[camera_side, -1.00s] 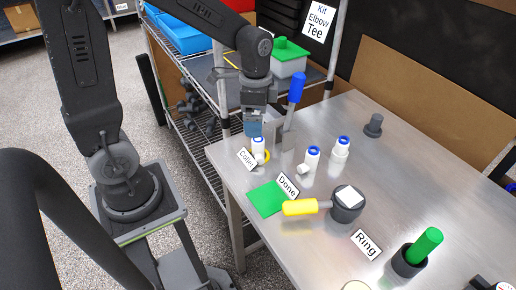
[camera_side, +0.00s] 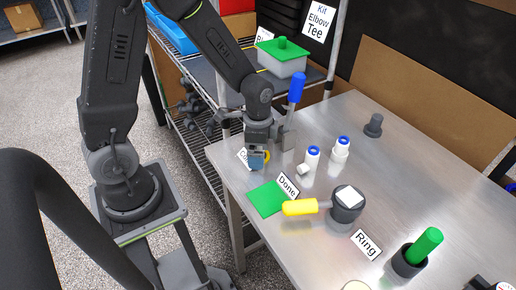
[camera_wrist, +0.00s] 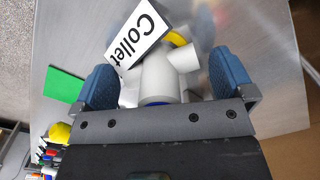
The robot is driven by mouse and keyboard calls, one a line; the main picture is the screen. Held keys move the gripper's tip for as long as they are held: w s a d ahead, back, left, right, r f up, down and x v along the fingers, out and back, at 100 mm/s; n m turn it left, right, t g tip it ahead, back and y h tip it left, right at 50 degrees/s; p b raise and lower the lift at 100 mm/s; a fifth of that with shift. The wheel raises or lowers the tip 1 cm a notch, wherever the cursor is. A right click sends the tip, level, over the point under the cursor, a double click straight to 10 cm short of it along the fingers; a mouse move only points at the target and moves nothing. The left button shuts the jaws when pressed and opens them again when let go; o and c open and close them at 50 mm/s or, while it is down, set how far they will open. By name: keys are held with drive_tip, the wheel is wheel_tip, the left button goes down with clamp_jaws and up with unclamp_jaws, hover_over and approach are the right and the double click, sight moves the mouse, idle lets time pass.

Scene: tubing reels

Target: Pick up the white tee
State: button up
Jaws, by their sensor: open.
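A white tee (camera_wrist: 160,78) with a side branch and a blue end stands between my fingers in the wrist view, next to the Collet label. My gripper (camera_wrist: 163,82) is open, with one blue finger on each side of it. The left finger stands clear of the white body; the right finger is nearer to the branch. In the side view my gripper (camera_side: 257,160) is low over the table's near left corner and hides this piece. Two other white fittings with blue ends stand to the right, one (camera_side: 312,157) with a side branch and one (camera_side: 341,149) farther back.
The Collet label (camera_wrist: 138,35) and a yellow ring (camera_wrist: 177,38) lie close to the fingers. A green mat (camera_side: 266,198), the Done label (camera_side: 287,187) and a yellow-handled tool (camera_side: 300,207) lie in front.

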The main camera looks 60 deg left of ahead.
drive_tip(key=c, duration=0.9)
drive_tip(key=shift+r, duration=0.15)
